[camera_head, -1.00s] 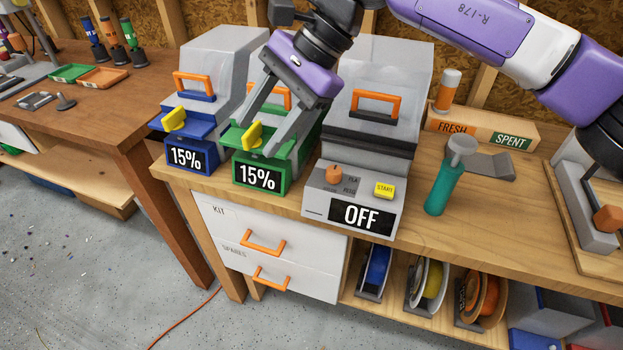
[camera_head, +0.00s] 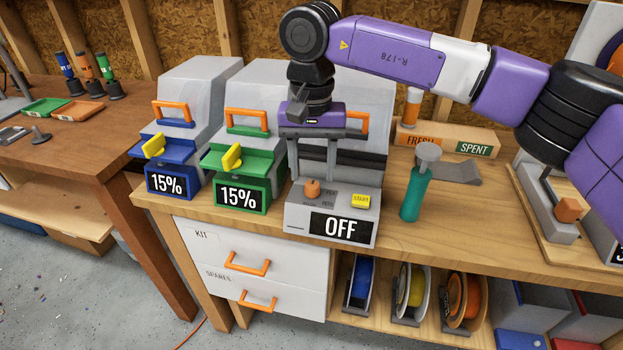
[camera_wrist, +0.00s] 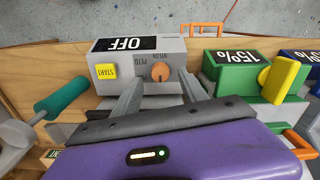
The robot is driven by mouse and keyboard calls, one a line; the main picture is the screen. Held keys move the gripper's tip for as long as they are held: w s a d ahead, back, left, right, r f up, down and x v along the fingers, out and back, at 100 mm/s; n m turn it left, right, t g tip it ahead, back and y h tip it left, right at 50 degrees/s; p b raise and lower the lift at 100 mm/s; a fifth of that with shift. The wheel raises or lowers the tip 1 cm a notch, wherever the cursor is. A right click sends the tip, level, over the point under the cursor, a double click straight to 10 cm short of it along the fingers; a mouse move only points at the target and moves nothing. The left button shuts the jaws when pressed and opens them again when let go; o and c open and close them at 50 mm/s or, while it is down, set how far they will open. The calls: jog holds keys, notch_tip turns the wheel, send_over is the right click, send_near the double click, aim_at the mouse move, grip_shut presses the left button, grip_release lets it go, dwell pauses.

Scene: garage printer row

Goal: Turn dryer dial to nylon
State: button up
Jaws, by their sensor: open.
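The grey dryer (camera_head: 330,200) stands on the bench with an orange dial (camera_head: 312,187), a yellow START button (camera_head: 360,201) and a display reading OFF. Small labels sit around the dial. In the wrist view the dial (camera_wrist: 160,72) shows with NYLON and PETG lettering beside it; its exact pointing is hard to tell. My gripper (camera_head: 318,178) is open above the dryer's front panel, fingers pointing down. In the wrist view its fingertips (camera_wrist: 158,84) lie on either side of the dial, with nothing held. I cannot tell whether they touch the panel.
A blue unit (camera_head: 170,182) and a green unit (camera_head: 240,192), both reading 15%, stand left of the dryer. A teal-handled tool (camera_head: 412,195) stands to its right. A FRESH/SPENT box (camera_head: 450,140) lies behind. Drawers and spools are below.

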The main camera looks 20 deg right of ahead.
aim_at(312, 185)
jog(key=shift+f, duration=1.55)
jog(key=shift+c, duration=0.2)
grip_shut()
